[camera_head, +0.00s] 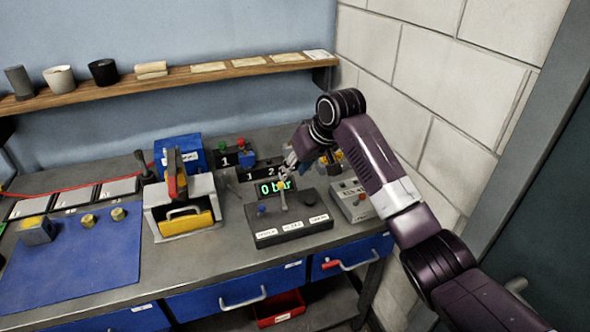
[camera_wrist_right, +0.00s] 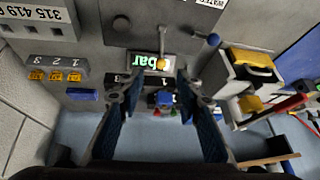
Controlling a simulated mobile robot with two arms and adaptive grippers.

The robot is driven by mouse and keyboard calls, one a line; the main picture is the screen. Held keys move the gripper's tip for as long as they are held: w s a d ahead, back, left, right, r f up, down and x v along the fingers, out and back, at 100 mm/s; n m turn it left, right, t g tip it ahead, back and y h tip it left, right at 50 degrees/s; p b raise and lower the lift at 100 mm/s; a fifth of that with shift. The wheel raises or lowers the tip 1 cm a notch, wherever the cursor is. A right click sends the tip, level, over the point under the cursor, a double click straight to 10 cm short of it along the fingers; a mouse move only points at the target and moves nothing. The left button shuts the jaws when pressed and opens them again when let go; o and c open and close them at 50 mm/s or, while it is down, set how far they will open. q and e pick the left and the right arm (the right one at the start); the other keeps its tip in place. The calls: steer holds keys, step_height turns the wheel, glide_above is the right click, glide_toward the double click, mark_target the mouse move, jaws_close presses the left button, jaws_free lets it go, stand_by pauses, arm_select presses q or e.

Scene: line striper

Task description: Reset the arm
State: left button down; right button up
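My right arm reaches in from the right in the head view, and its gripper (camera_head: 291,163) hangs above the grey control box (camera_head: 290,229). In the right wrist view the gripper (camera_wrist_right: 152,94) has its two fingers wide apart with nothing held between them. A lever with a yellow knob (camera_wrist_right: 161,63) stands just beyond the fingertips, in front of the green "bar" display (camera_wrist_right: 144,60). In the head view the display (camera_head: 268,188) reads "0 bar". My left gripper is not in view.
A blue-knobbed lever (camera_head: 261,210) and a black knob (camera_head: 308,196) are on the box. A grey labelled box (camera_head: 352,200) stands to its right. A grey machine with a yellow front (camera_head: 187,222) and a blue mat (camera_head: 75,262) lie left. A brick wall (camera_head: 430,75) is close on the right.

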stand_by(0.3)
steer(key=shift+g, duration=0.3)
steer(key=s+f, duration=0.2)
steer(key=f, duration=0.2)
steer(key=s+d+f, duration=0.1)
steer(key=s+f, duration=0.2)
steer(key=f, duration=0.1)
steer(key=s+f, duration=0.3)
steer(key=f, duration=0.1)
steer(key=shift+s+d, duration=0.2)
steer(key=shift+d, duration=0.05)
steer(key=s+d+f+m, duration=0.1)
steer(key=s+d+f, duration=0.4)
steer(key=s+f, duration=0.55)
steer(key=s+d+m+h, duration=0.15)
steer(key=s+d, duration=0.45)
steer(key=s, duration=0.7)
steer(key=s+d+m+h, duration=0.15)
steer(key=s+d, duration=0.45)
steer(key=s, duration=0.6)
step_height(320, 180, down, 28)
steer(key=s+n+g+b, duration=0.1)
steer(key=s+g+b, duration=0.1)
steer(key=s+d+f+g, duration=0.1)
steer(key=s+d+f, duration=0.1)
steer(key=s+f, duration=1.5)
steer(key=shift+d+h+b, duration=0.25)
steer(key=shift+h+b, duration=0.15)
steer(key=shift+b, duration=0.05)
